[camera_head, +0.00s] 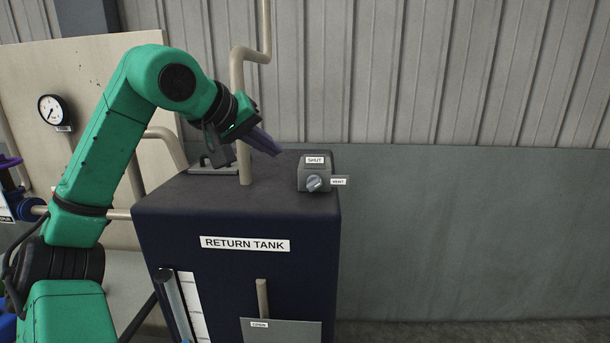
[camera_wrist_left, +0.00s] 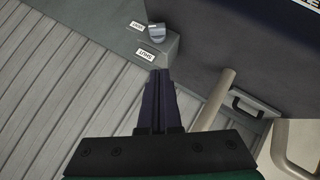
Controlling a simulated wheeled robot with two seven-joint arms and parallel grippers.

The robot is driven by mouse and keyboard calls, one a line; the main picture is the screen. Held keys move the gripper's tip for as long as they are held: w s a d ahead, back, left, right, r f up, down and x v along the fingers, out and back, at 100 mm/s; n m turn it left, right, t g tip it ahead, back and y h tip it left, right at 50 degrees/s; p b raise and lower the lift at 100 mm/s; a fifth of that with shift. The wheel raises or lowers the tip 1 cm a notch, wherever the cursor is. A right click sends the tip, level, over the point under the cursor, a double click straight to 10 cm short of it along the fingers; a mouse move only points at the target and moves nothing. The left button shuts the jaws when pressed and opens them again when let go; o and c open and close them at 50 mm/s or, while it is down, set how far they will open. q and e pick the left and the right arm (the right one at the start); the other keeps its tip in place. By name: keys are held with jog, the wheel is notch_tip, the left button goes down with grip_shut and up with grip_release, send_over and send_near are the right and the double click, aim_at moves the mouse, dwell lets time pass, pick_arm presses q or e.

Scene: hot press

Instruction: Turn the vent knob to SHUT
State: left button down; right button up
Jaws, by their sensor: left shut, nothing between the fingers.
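The vent knob (camera_head: 313,184) is a small grey knob on the front of a grey box (camera_head: 304,174) on the return tank's top, near its right edge. A SHUT label (camera_head: 315,160) is on top of the box and a VENT label (camera_head: 339,181) sticks out at right. The knob's grip looks slanted; I cannot tell which mark it points to. My left gripper (camera_head: 277,151) is shut and empty, above and left of the box, apart from the knob. In the left wrist view the knob (camera_wrist_left: 157,33) is beyond the fingertips (camera_wrist_left: 161,73). My right gripper is not in view.
The dark return tank (camera_head: 160,215) fills the lower middle. A beige pipe (camera_head: 243,165) rises from its top beside my left wrist, near a handle (camera_wrist_left: 251,103). A corrugated wall (camera_head: 420,80) stands behind. A gauge (camera_head: 54,110) is at left. Space right of the tank is clear.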

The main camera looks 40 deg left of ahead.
aim_at(310, 182)
pick_arm(q)
jog(key=p+x, duration=0.4)
jog(key=x, duration=0.4)
jog(key=shift+w+a, duration=0.15)
jog(key=shift+w, duration=0.1)
jog(key=f, duration=0.1)
jog(key=w+d+f+p, duration=0.1)
jog(key=shift+d+f+p, duration=0.15)
jog(key=shift+f+p, duration=0.15)
jog(key=shift+d+f, duration=0.2)
jog(key=shift+f, duration=0.35)
jog(key=shift+w, duration=0.1)
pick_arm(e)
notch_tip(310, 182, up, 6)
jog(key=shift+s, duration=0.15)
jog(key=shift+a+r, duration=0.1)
pick_arm(q)
jog(key=shift+f, duration=0.1)
